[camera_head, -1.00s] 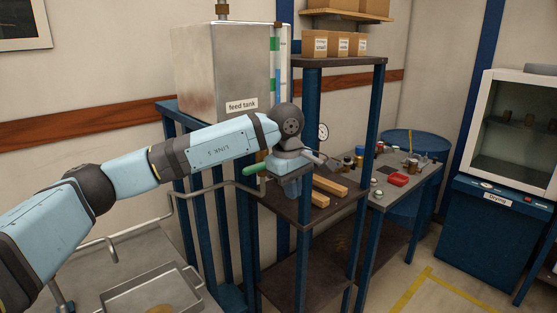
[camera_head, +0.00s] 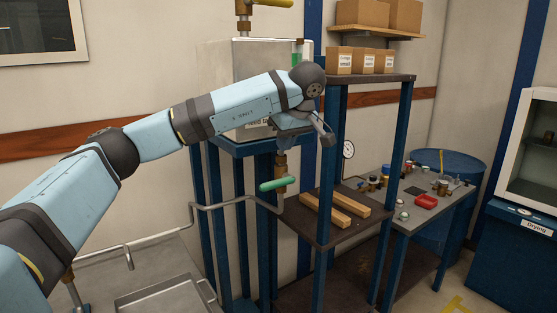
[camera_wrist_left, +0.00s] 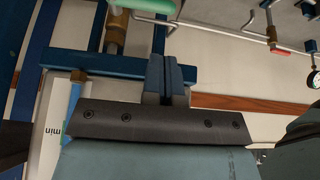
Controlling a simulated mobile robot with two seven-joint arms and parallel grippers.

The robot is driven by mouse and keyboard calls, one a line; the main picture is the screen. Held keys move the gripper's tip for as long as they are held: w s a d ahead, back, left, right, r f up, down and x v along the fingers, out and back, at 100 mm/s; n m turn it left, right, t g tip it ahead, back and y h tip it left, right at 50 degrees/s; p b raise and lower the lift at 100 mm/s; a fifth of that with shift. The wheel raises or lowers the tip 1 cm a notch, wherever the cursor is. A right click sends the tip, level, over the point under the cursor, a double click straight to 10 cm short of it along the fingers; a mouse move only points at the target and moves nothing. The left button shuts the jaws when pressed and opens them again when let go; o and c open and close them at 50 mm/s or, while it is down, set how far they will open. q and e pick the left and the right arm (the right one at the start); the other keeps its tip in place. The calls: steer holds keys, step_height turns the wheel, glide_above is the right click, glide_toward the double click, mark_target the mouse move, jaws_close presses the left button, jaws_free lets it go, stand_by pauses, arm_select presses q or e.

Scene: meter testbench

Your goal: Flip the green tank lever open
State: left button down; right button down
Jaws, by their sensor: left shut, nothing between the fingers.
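The green lever handle (camera_head: 277,184) sticks out roughly level to the left from the brass valve (camera_head: 280,162) below the feed tank (camera_head: 215,85). In the left wrist view the green handle (camera_wrist_left: 145,5) is at the top edge, beside the brass fitting (camera_wrist_left: 115,35). My right gripper is not in view.
A bent pipe (camera_head: 235,203) runs left from below the valve. A blue-post shelf (camera_head: 338,150) with wooden bars (camera_head: 333,209) stands close right of the gripper. A metal tray (camera_head: 165,298) is at the lower left. A yellow handle (camera_head: 270,3) sits above the tank.

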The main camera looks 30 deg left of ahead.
mark_target(269, 184)
arm_select(q)
steer(key=p+x, duration=0.2)
steer(key=x, duration=1.1)
steer(key=shift+f+p, duration=0.15)
steer(key=shift+p, duration=0.15)
